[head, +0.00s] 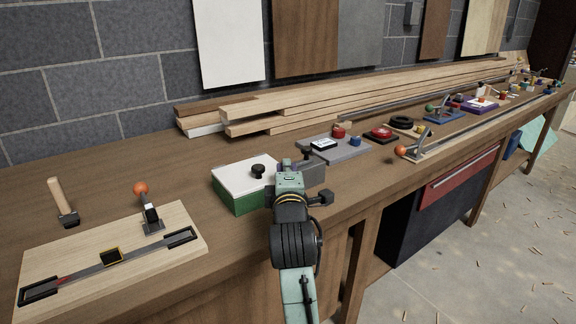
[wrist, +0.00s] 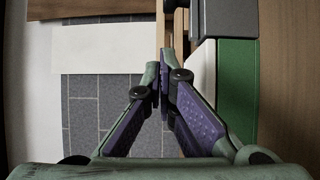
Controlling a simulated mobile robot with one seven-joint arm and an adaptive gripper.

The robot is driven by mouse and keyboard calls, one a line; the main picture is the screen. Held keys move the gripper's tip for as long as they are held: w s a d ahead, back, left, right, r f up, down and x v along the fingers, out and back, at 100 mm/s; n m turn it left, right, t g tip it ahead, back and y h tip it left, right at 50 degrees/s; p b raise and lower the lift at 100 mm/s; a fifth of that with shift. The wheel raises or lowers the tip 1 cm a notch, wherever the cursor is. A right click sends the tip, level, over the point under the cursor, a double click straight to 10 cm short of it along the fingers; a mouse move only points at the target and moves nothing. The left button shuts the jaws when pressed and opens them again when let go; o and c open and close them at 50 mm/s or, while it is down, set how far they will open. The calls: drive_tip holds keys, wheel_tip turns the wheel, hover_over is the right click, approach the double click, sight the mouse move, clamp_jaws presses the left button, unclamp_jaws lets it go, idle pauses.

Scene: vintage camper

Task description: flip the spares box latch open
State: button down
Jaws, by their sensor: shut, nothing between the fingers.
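A green box (head: 240,204) with a white lid (head: 240,175) and a black knob (head: 258,171) stands on the workbench in the head view. Its green side (wrist: 237,90) and white lid edge (wrist: 203,72) show at the right of the wrist view. A grey block (head: 313,175) sits at the box's right end and also shows at the top of the wrist view (wrist: 228,18). No latch can be made out clearly; my arm hides part of that end. My gripper (wrist: 165,78) is shut and empty, its fingertips beside the box; I cannot tell whether they touch it.
A grey panel (head: 345,150) and a red button (head: 381,135) lie to the right. Timber planks (head: 300,105) line the wall.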

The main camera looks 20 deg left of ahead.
drive_tip(key=b+v, duration=0.1)
drive_tip(key=v, duration=0.4)
drive_tip(key=shift+s+d+f, duration=0.2)
drive_tip(key=shift+s+d, duration=0.05)
drive_tip(key=shift+s, duration=0.1)
